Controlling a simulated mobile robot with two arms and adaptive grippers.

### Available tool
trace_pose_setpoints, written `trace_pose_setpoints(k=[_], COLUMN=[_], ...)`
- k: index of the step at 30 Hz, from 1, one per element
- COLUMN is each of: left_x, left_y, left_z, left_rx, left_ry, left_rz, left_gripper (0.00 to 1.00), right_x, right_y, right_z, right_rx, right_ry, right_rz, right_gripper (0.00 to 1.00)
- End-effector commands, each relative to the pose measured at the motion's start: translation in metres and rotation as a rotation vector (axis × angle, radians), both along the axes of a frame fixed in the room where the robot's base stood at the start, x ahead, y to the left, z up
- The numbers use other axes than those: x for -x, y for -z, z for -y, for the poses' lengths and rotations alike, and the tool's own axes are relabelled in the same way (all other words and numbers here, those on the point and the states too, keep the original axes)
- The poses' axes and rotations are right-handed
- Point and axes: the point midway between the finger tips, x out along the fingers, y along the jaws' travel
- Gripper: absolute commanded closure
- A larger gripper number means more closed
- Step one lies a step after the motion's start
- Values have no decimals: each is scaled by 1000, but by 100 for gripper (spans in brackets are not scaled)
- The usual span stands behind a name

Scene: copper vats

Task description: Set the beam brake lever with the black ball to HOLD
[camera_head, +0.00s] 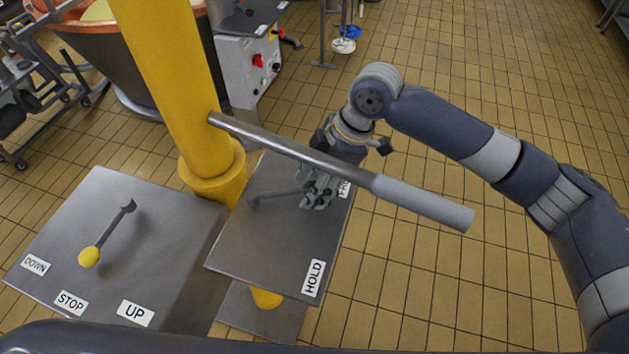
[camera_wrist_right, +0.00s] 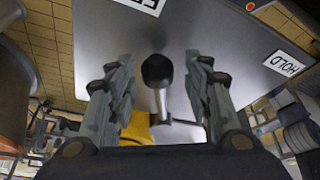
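The brake lever (camera_head: 275,194) stands on the grey metal plate (camera_head: 235,250) beside the yellow column; its far end is hidden by my right gripper (camera_head: 317,196) in the head view. In the right wrist view the black ball (camera_wrist_right: 158,70) sits between the two spread fingers, with a visible gap on both sides. My right gripper is open and not closed on the ball. The HOLD label (camera_head: 314,278) is at the plate's near right corner. Another label (camera_head: 344,188) is partly hidden behind the gripper. My left gripper is not in view.
A long grey-handled bar (camera_head: 420,201) extends from the yellow column (camera_head: 172,80) across above the plate and the gripper area. At left is a panel (camera_head: 150,225) with a yellow-knobbed lever (camera_head: 89,256) and DOWN, STOP, UP labels. Tiled floor is clear at right.

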Motion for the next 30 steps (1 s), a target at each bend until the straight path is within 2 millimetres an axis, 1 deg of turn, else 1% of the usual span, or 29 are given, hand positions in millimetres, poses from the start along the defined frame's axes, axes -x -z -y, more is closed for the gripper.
trace_pose_setpoints(k=[5, 8, 11, 18, 21, 25, 30], left_x=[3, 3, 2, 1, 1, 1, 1], left_y=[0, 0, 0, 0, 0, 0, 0], left_z=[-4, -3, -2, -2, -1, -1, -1], left_rx=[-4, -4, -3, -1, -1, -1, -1], left_ry=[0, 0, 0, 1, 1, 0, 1], left_rz=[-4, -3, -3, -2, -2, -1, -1], left_gripper=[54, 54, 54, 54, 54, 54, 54], right_x=[-1, -2, -3, -7, -7, -8, -9], right_y=[-2, -9, -23, -71, -87, -103, -111], right_z=[1, 3, 9, 28, 36, 42, 45], right_rx=[0, -2, -1, -2, -1, 0, 0], right_ry=[1, 2, 1, 2, 2, 2, 1], right_rz=[2, 3, 6, 5, 4, 1, 2], right_gripper=[54, 54, 54, 54, 54, 54, 54])
